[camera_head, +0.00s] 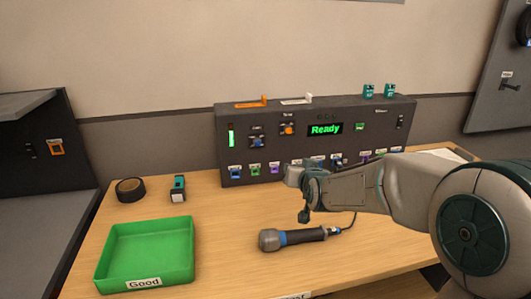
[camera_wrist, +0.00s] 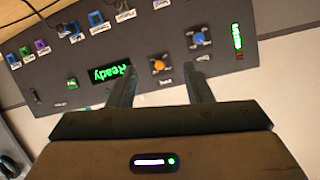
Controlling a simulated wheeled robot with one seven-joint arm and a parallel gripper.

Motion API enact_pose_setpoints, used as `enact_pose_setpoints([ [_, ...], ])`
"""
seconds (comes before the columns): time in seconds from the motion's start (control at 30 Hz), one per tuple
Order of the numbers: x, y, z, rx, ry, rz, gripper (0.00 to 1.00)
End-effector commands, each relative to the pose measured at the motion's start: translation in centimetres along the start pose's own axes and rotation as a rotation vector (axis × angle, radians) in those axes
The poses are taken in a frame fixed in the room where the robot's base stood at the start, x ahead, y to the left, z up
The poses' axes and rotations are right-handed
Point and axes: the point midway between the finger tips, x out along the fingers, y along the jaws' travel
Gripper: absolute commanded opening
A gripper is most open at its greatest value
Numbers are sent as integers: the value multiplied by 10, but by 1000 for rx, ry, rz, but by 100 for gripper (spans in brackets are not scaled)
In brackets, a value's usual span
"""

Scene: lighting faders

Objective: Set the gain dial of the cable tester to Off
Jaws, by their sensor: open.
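The cable tester appears to be the dark console (camera_head: 240,118) on the wooden table, with a green "Ready" display (camera_head: 325,130). It carries a blue dial (camera_head: 257,141) and an orange dial (camera_head: 288,130), each with a small label I cannot read, so which is gain is unclear. In the wrist view the console is upside down; the orange dial (camera_wrist: 159,65) shows between my fingers and the blue dial (camera_wrist: 199,38) beyond the right finger. My gripper (camera_head: 303,180) is open and empty, in front of the console, apart from both dials as far as I can tell.
Several coloured plugs line the console's lower edge. A green tray (camera_head: 145,283) marked "Good", a black tape roll (camera_head: 130,189), a small teal device (camera_head: 178,189) and a blue-banded handheld tool (camera_head: 300,237) with a cable lie on the table. Orange and white pieces lie on the console top.

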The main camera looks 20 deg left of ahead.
Motion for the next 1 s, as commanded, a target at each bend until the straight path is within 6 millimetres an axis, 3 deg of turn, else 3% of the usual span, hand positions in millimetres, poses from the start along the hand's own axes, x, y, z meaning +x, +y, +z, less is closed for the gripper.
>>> enact_pose_setpoints([
  [0.03,23,-15,11,18,51,-34,46],
  [0.1,43,-33,13,43,123,-71,46],
  [0.3,72,-64,16,99,265,-129,46],
  [0.57,88,-73,11,117,303,-143,46],
  [1.0,150,-81,-9,116,300,-142,46],
])
